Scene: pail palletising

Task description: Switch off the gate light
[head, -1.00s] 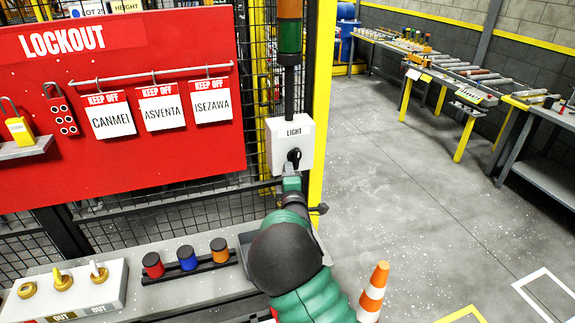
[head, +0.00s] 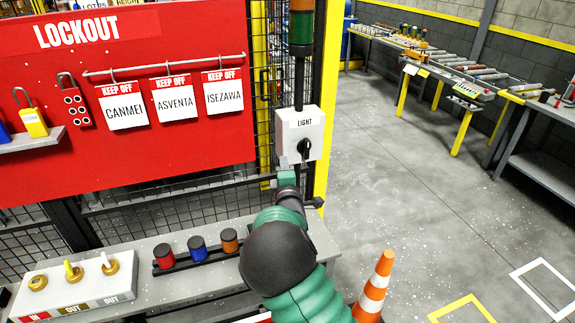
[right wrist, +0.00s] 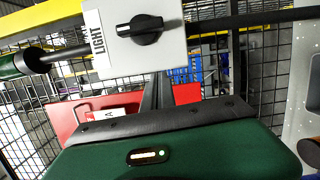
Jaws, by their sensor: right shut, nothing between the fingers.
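The light box (head: 284,125), a white box marked LIGHT, is fixed to the post by the fence, with a black rotary knob (head: 304,147) on its front. The knob's bar looks upright. My right gripper (head: 288,178) is shut and empty, just below and slightly left of the knob, apart from it. In the right wrist view the box's knob (right wrist: 145,29) shows beyond the closed fingers (right wrist: 157,90), with a gap between. The stack lamp (head: 301,32) above has a green and an amber section; whether it is lit is unclear. My left gripper is out of view.
A red lockout board (head: 190,130) with tags and padlocks hangs left. Below it, a grey shelf (head: 205,285) bears red, blue and orange knobs and a white block. A traffic cone (head: 374,285) stands right of my arm. Floor to the right is mostly clear.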

